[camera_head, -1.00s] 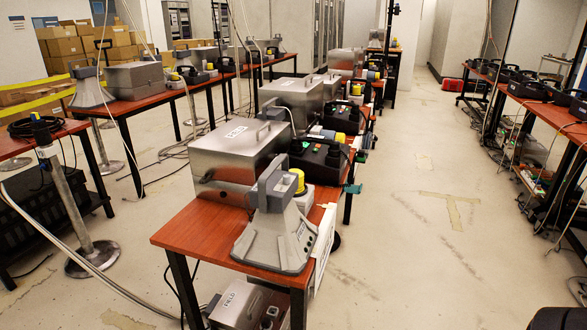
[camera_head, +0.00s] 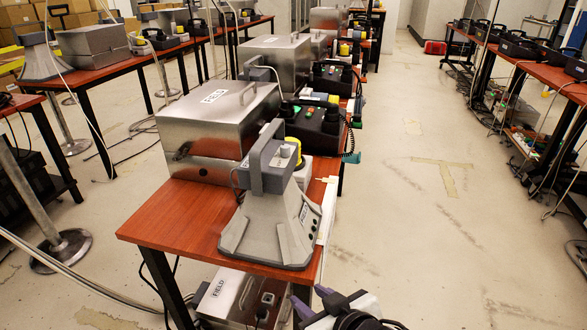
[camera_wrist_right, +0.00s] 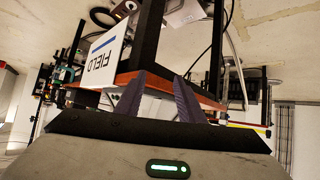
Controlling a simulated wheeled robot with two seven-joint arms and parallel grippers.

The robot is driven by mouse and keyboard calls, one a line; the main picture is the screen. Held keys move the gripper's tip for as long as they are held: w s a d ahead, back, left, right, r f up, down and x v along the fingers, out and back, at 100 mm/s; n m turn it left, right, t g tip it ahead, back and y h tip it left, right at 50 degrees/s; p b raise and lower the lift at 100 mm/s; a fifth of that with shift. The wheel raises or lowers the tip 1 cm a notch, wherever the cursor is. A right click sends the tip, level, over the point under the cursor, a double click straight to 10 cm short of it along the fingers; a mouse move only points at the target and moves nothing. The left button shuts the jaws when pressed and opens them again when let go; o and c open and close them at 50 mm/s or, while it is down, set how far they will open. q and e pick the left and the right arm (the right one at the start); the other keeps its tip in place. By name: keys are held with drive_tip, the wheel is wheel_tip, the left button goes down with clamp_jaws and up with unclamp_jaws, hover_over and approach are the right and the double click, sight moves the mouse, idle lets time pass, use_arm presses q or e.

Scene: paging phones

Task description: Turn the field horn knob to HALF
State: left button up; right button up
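A grey horn loudspeaker (camera_head: 265,235) stands on the near end of the red-brown table (camera_head: 165,215). Small dark details show on its right side, but I cannot make out a knob or its setting. My right gripper (camera_head: 312,298) is at the bottom of the head view, below the table's near right corner. Its purple fingers are apart and empty in the right wrist view (camera_wrist_right: 160,92). My left gripper is not in view.
A white FIELD sign (camera_wrist_right: 105,55) with a blue stripe appears beside the fingers, upside down. A steel case (camera_head: 215,120) and a black control box (camera_head: 315,125) stand behind the horn. Open floor (camera_head: 410,240) lies right of the table.

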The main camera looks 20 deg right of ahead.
drive_tip(key=w+d+r+m+t+h+b, duration=0.1)
drive_tip(key=w+d+r+t+b, duration=0.15)
drive_tip(key=w+r, duration=0.55)
drive_tip(key=m+t+h, duration=0.1)
drive_tip(key=t, duration=0.4)
approach(287, 151)
drive_tip(key=w, duration=1.1)
drive_tip(key=shift+d+r+b, duration=0.1)
drive_tip(key=shift+r+b, duration=0.05)
drive_tip(key=shift+b, duration=0.25)
drive_tip(key=shift+c, duration=0.3)
clamp_jaws()
